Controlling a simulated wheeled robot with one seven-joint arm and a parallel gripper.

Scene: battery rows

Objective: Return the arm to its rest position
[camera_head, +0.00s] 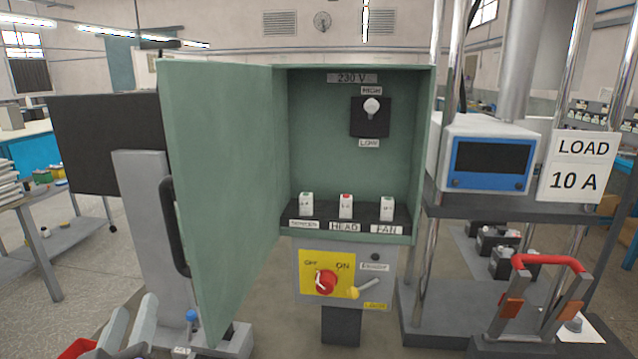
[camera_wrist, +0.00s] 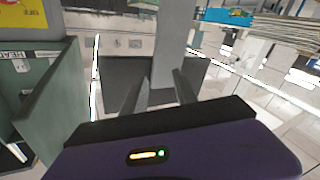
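My gripper (camera_head: 135,306) shows at the bottom left of the head view as two pale grey fingers pointing up, left of the green cabinet's open door (camera_head: 222,190). In the wrist view my gripper (camera_wrist: 161,80) has its two fingers apart with nothing held between them. A grey column (camera_wrist: 172,45) stands beyond the fingers there. The purple wrist body with small lit lights fills the bottom of that view. The rest of the arm is out of view.
The green cabinet (camera_head: 425,150) stands in the middle, with switches inside and a yellow OFF/ON panel (camera_head: 313,262) below. A grey column (camera_head: 150,230) and black panel (camera_head: 100,140) stand left of its door. A load unit (camera_head: 490,155) and red-handled frame (camera_head: 548,265) are right.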

